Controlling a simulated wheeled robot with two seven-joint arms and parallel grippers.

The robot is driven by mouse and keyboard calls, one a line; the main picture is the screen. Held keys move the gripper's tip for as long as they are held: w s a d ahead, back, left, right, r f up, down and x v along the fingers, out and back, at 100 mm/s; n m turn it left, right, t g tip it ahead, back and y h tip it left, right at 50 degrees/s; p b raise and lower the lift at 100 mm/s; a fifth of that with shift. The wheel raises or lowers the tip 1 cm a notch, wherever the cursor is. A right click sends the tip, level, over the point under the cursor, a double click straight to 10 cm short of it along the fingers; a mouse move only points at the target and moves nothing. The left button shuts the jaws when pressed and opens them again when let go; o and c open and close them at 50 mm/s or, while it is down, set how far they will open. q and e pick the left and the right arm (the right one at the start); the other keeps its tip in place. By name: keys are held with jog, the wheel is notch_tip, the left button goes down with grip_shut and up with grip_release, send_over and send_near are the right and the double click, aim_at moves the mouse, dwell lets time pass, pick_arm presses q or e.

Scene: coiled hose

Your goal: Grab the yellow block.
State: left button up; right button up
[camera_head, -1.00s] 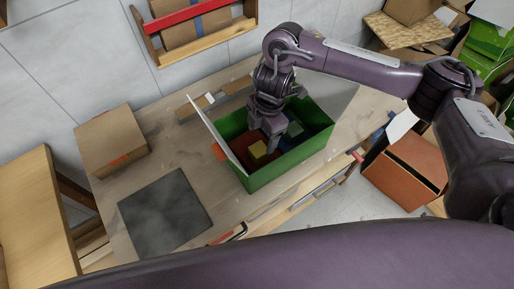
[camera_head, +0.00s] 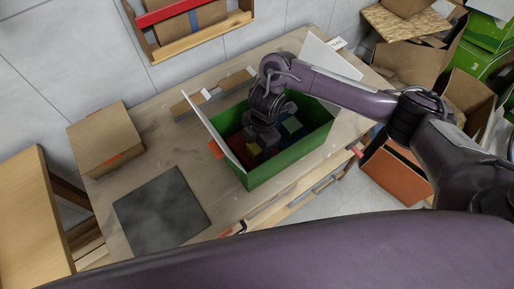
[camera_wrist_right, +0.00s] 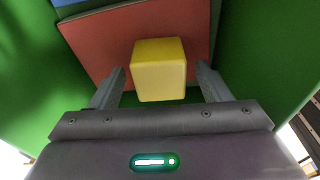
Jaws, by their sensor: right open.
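The yellow block (camera_wrist_right: 160,70) sits inside the green box (camera_head: 288,160), in front of a red surface (camera_wrist_right: 98,42). In the wrist view it lies between the two fingers of my right gripper, with a gap on each side. My right gripper (camera_head: 264,146) is open and reaches down into the box. My left gripper is not in view.
The box's walls stand close around the gripper, with its flaps raised. Other coloured blocks (camera_head: 292,124) lie in the box. A dark square mat (camera_head: 162,210) and a closed cardboard box (camera_head: 105,140) are on the table (camera_head: 180,150). An orange-brown box (camera_head: 397,175) stands at the right.

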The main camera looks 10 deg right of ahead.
jog(key=c, duration=1.1)
